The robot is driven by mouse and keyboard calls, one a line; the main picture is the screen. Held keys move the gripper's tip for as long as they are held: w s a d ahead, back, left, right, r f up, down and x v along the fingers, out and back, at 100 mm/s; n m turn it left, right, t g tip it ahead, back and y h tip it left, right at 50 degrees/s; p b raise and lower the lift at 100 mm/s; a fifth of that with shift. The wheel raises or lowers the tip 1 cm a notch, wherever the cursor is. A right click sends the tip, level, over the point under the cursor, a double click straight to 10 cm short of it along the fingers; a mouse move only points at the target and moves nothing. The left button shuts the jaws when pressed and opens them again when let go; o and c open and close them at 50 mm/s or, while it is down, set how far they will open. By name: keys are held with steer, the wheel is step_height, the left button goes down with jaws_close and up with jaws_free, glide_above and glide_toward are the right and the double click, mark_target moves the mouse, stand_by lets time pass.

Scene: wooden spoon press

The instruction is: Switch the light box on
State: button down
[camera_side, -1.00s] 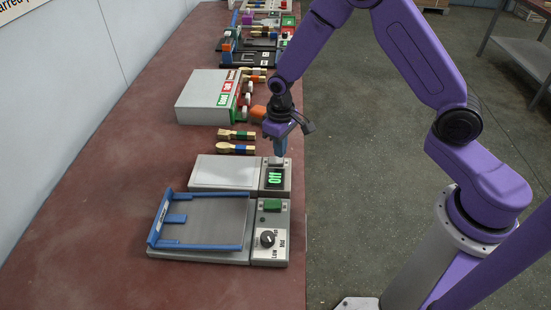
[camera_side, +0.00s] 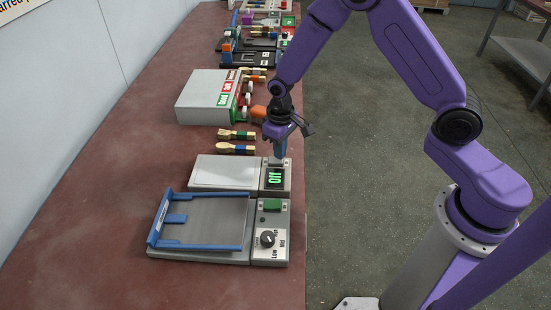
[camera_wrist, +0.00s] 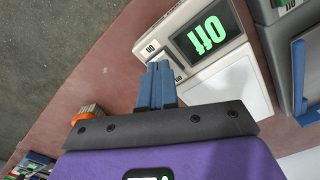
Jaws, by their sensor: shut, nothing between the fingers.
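The light box (camera_side: 223,172) is a flat grey box with a pale panel, on the bench in the side view. Its dark display (camera_side: 275,178) shows green letters that read "Off". In the wrist view the pale panel (camera_wrist: 232,90) and the display (camera_wrist: 207,32) are close. A pale rocker switch (camera_wrist: 152,50) sits beside the display, partly hidden by my fingertips. My gripper (camera_side: 279,158) points down with its blue fingers together and empty. The fingertips (camera_wrist: 158,66) are at the switch; I cannot tell whether they touch it.
In front stands a grey unit with a blue frame (camera_side: 198,246), a green switch (camera_side: 272,205) and a dial (camera_side: 267,239). Behind lie two wooden-handled brushes (camera_side: 236,149) and a grey box with coloured labels (camera_side: 208,95). The bench left of the boxes is clear.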

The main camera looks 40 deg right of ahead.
steer(key=shift+f, duration=0.5)
stand_by(0.3)
steer(key=shift+r, duration=3.5)
steer(key=s+a+r+n, duration=0.1)
steer(key=s+r+n, duration=0.1)
steer(key=s+r, duration=0.3)
steer(key=s+a+r+n, duration=0.1)
steer(key=s+r+n, duration=0.15)
steer(key=s, duration=0.55)
steer(key=s+d+r+n, duration=0.2)
steer(key=s, duration=0.6)
steer(key=s+d+r+n, duration=0.3)
steer(key=s, duration=0.6)
steer(key=shift+d, duration=0.35)
